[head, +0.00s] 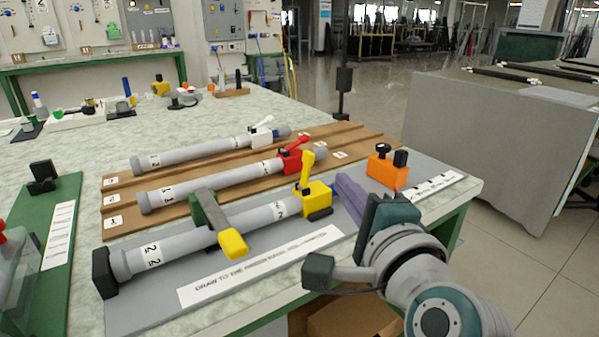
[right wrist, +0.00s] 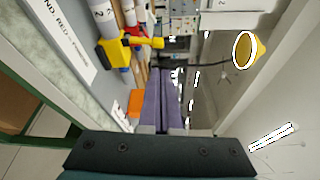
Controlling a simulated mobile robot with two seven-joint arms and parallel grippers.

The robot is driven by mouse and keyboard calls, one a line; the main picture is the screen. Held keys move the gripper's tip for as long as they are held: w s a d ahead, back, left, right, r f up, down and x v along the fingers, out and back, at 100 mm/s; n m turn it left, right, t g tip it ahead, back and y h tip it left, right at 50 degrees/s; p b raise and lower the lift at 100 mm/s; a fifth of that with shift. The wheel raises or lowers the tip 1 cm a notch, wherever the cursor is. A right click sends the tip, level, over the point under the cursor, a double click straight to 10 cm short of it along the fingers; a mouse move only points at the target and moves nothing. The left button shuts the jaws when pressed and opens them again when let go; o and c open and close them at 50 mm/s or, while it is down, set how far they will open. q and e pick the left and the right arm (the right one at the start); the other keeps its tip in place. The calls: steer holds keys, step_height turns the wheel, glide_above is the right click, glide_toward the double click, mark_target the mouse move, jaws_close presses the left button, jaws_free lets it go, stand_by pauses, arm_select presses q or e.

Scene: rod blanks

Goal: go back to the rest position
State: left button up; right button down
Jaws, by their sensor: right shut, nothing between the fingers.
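My right gripper (head: 342,182) is in the head view, at the right end of the grey fixture board (head: 125,318). Its purple fingers are shut with nothing between them, and they show in the right wrist view (right wrist: 160,75) too. A grey rod (head: 180,246) lies on the board, its left end at a black stop (head: 104,272). A green clamp arm with a yellow end (head: 232,243) crosses it. A yellow clamp (head: 317,195) sits at its right end, just left of my fingers. An orange block (head: 381,172) stands just beyond my fingers. My left gripper is not in view.
Two more grey rods (head: 205,150) (head: 215,184) lie in a brown grooved rack (head: 125,226), with white and red levers. A green board (head: 57,195) is at left. A grey cabinet (head: 480,140) stands right, across open floor (head: 540,265). A cardboard box (head: 350,317) is below the table.

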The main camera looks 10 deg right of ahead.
steer(key=s+a+r+n+g+y+p, duration=0.3)
steer(key=s+r+n+g+p, duration=0.35)
steer(key=s+n+p, duration=0.5)
steer(key=s+d+r+n+g+h+p, duration=0.2)
steer(key=s+d+r+n+g+p, duration=0.25)
steer(key=s, duration=0.45)
steer(key=s+d+r+n+g+h+p, duration=0.1)
steer(key=s+d+r+n+g+p, duration=0.15)
steer(key=s+r+n+p, duration=0.5)
step_height(320, 180, up, 35)
steer(key=m+p, duration=0.2)
steer(key=p, duration=3.5)
steer(key=shift+s+a+r, duration=0.2)
steer(key=shift+s, duration=0.25)
